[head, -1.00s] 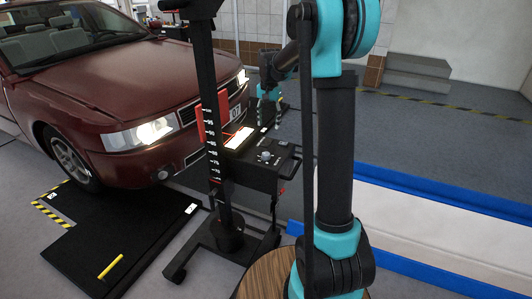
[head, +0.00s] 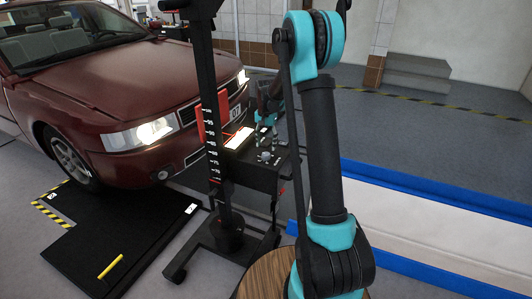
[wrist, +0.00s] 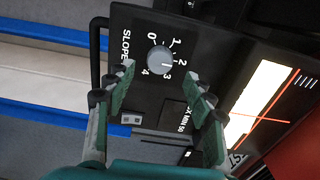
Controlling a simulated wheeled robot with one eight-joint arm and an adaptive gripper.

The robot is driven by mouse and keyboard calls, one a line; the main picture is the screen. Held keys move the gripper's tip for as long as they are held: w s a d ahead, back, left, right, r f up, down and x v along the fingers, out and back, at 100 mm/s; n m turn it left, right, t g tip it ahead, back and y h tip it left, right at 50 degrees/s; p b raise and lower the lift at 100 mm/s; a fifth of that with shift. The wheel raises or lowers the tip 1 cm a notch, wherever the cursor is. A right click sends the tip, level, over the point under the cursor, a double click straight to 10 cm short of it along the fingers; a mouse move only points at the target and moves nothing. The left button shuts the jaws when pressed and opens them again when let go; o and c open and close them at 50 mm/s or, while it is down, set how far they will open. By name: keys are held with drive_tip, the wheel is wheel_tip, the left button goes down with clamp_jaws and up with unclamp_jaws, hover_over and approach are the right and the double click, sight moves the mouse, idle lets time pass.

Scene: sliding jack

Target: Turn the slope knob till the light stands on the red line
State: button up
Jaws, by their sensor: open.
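The slope knob (wrist: 161,60) is a round grey knob on a black panel, with the word SLOPE and a scale from 0 to 4 around it. Its white mark seems to point near 3. It also shows in the head view (head: 265,156). My gripper (wrist: 163,80) is open, its two green fingers spread with the knob between and just beyond the tips; contact is not visible. The lit screen (wrist: 255,98) shows a bright patch and red lines, one crossing the patch. In the head view the screen (head: 239,138) glows beside my gripper (head: 267,146).
The tester's black post (head: 213,110) with a height scale stands left of the panel. A dark red car (head: 110,80) with lit headlamps faces it. A white bench with blue edges (head: 440,210) lies to the right. A yellow bar (head: 110,267) lies on the black plate.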

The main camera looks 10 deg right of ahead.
sight(266, 154)
drive_tip(key=shift+f, duration=2.45)
drive_tip(key=c, duration=1.2)
drive_tip(key=shift+o, duration=0.2)
drive_tip(key=shift+m, duration=2.8)
drive_tip(key=o, duration=1.2)
drive_tip(key=shift+c, duration=0.2)
